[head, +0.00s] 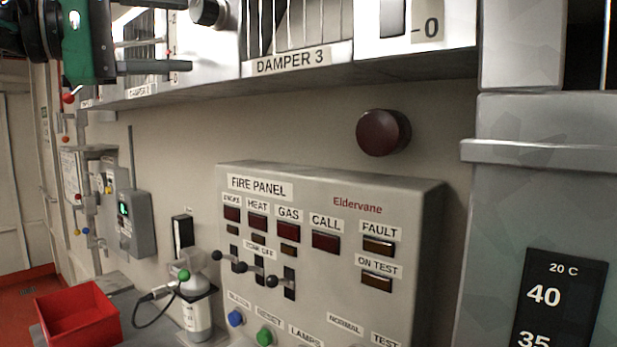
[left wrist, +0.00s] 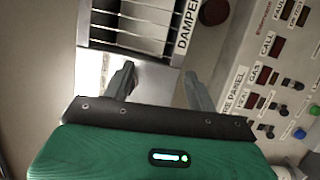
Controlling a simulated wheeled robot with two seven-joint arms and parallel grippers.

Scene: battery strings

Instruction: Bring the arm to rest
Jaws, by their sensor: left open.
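My left gripper (head: 184,35) shows at the top left of the head view, with its green body and two dark fingers pointing right. In the left wrist view the gripper (left wrist: 159,75) has its fingers spread apart with nothing between them. It is open and empty, in front of the white damper unit (left wrist: 160,85) with its louvre slats. Whether a finger touches the unit cannot be told. My right gripper is in neither view.
The fire panel (head: 330,190) with switches and buttons stands at the middle right. A dark red knob (head: 383,132) juts from the wall above it. A red bin (head: 80,318) and a white bottle (head: 197,315) stand at lower left. A grey cabinet (head: 500,200) is at right.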

